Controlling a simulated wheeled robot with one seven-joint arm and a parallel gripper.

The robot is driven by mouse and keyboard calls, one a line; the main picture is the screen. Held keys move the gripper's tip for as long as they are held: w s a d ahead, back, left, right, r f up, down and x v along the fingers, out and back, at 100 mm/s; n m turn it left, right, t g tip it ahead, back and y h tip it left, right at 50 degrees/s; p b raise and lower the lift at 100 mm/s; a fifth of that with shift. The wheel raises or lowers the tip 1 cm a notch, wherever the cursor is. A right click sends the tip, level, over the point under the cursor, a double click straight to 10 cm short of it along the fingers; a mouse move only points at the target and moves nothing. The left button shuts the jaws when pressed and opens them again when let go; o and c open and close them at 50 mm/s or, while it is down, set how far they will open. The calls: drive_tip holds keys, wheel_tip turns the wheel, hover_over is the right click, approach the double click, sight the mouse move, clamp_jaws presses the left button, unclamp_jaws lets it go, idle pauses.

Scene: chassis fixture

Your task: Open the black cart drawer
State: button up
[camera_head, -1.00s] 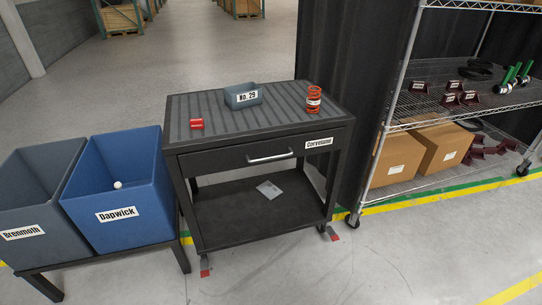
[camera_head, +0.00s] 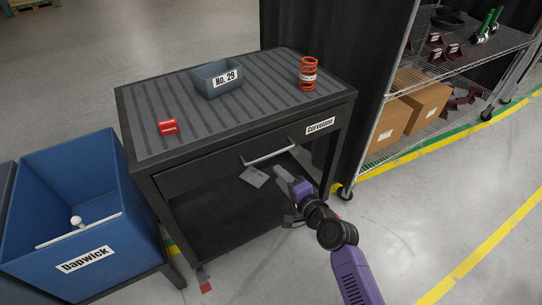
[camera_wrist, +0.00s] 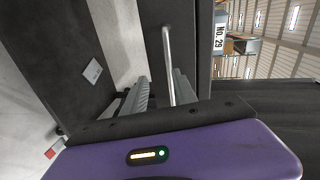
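The black cart (camera_head: 240,180) carries a closed drawer (camera_head: 215,172) labelled "Corvelane". Its silver bar handle (camera_head: 268,157) runs across the drawer front. My gripper (camera_head: 279,170) is just in front of and below the handle in the head view. In the wrist view my gripper (camera_wrist: 162,80) is open, with its two grey fingers apart. The handle (camera_wrist: 168,60) appears upright there and lies between the fingers in the picture, nearer the right one. I cannot tell whether a finger touches it.
On the cart top are a grey "No. 29" bin (camera_head: 217,80), a red part (camera_head: 167,127) and an orange spring (camera_head: 308,74). A blue "Dapwick" bin (camera_head: 85,200) stands left; a wire shelf (camera_head: 440,75) stands right. Floor in front is clear.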

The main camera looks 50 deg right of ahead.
sight(271, 155)
drive_tip(key=shift+m, duration=0.5)
drive_tip(key=shift+w+d+f, duration=0.1)
drive_tip(key=shift+w+d, duration=0.75)
drive_tip(key=shift+w, duration=0.65)
drive_tip(key=shift+w+d+f, duration=0.1)
drive_tip(key=shift+w+d, duration=0.7)
drive_tip(key=shift+w, duration=0.75)
drive_tip(key=shift+w+d, duration=0.85)
drive_tip(key=shift+w, duration=0.65)
drive_tip(key=shift+c, duration=0.2)
clamp_jaws()
